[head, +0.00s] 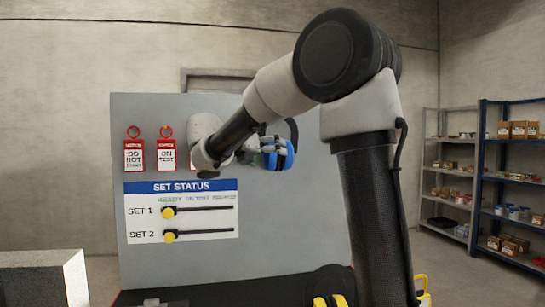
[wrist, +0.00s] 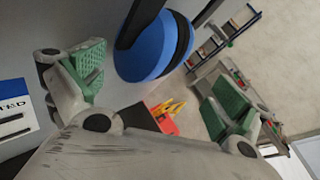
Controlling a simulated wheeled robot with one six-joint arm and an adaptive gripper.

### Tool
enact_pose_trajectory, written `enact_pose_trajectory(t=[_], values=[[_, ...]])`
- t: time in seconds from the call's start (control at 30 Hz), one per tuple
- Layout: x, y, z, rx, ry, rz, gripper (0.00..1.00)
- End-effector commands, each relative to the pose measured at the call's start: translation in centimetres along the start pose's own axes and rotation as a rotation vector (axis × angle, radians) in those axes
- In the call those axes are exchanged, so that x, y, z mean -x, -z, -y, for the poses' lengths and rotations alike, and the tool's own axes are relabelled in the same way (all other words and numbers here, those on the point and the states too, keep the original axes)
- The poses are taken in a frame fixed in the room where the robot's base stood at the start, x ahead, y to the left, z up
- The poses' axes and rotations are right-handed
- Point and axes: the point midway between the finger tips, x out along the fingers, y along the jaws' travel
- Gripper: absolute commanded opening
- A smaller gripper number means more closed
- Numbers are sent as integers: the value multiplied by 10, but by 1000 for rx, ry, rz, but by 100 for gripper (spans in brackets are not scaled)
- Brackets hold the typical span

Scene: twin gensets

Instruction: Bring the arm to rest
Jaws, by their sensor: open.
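My gripper (wrist: 158,78) is open in the wrist view, its two green-padded fingers spread wide with nothing between the pads. In the head view my arm is raised and bent, with its wrist in front of the grey board (head: 290,215). The gripper there is mostly hidden behind my wrist. A blue round ear cup with a black band (head: 278,153) hangs at the board, right of my wrist. It also shows large in the wrist view (wrist: 155,48), beyond the fingers; I cannot tell the exact gap.
Red-framed tags (head: 134,155) hang at the board's upper left. Below is a SET STATUS panel (head: 182,210) with two yellow slider knobs at left. Stocked shelves (head: 510,180) stand at the right wall. A grey block (head: 40,280) is at lower left. A red box (wrist: 165,122) holds yellow items.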

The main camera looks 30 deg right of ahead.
Motion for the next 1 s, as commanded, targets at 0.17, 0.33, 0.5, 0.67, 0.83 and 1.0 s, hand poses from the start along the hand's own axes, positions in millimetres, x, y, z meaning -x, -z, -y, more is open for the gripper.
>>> enact_pose_trajectory(t=[0.17,0.33,0.5,0.67,0.83,1.0], values=[[44,0,-2,1,-5,2,100],[75,0,-1,0,-3,1,100],[90,0,0,1,0,0,100],[93,1,0,-5,1,0,100],[90,9,-9,-189,-32,-38,100],[76,114,-14,-623,-13,-383,100]])
